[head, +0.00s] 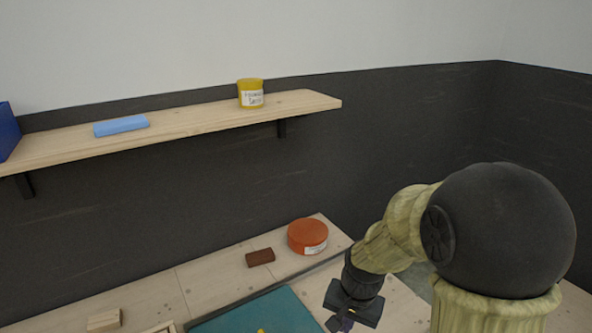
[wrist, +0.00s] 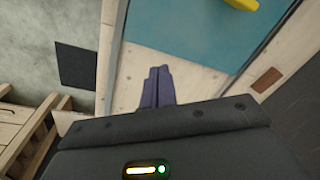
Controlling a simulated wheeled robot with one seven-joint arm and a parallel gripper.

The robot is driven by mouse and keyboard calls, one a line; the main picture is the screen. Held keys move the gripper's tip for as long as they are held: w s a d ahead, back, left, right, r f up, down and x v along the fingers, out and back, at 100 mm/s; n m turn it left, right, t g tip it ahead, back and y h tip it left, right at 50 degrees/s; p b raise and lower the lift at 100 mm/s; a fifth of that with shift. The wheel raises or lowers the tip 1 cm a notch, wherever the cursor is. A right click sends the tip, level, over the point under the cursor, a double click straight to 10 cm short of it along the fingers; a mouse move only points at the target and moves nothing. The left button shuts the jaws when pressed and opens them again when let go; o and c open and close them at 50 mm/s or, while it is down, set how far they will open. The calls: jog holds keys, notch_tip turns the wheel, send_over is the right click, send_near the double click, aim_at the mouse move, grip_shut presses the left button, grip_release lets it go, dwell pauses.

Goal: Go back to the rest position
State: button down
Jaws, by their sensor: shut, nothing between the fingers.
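My gripper (head: 340,324) hangs at the end of my arm, at the lower right of the head view, beside the right edge of the teal mat (head: 262,312). In the wrist view its two dark purple fingers (wrist: 160,88) are together with nothing between them. They point toward the pale wooden bench top (wrist: 192,62), in front of the teal mat (wrist: 195,25). I cannot tell the exact height of the fingers above the bench. The lower end of the gripper is partly cut off by the frame edge in the head view.
An orange-red round tin (head: 308,237) and a brown block (head: 260,257) are at the back of the bench. A wall shelf (head: 200,122) holds a yellow jar (head: 250,94), a light blue block (head: 121,126) and a dark blue box (head: 8,132).

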jog(key=s+d+r+n+t, duration=0.1)
jog(key=s+d+r+n, duration=0.1)
jog(key=s+d+n, duration=0.2)
jog(key=shift+s+d+r+n+t+h, duration=0.3)
jog(key=shift+s+n+h, duration=0.1)
jog(key=shift+s, duration=0.85)
